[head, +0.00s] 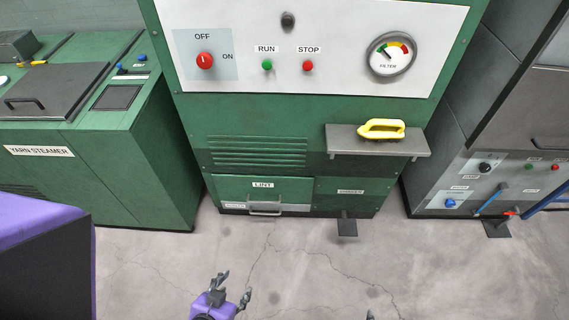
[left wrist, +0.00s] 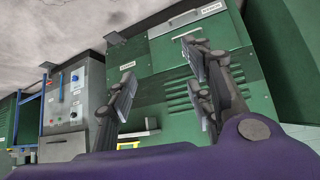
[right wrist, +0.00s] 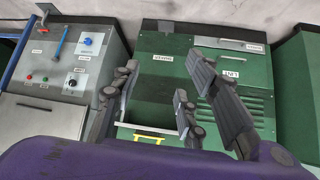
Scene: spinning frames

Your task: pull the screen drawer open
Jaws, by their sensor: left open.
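The screen drawer (head: 292,208) appears to be the shallow pale front at the bottom left of the green machine, under the LINT panel (head: 263,184). Its small label is too blurred to read in the head view.
A grey shelf (head: 375,141) with a yellow-handled item (head: 381,128) juts out above right. A dark pedal (head: 347,226) lies low at the right. The yarn steamer (head: 150,160) stands left, a grey machine (head: 470,170) right. The cracked floor (head: 290,260) in front is clear.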

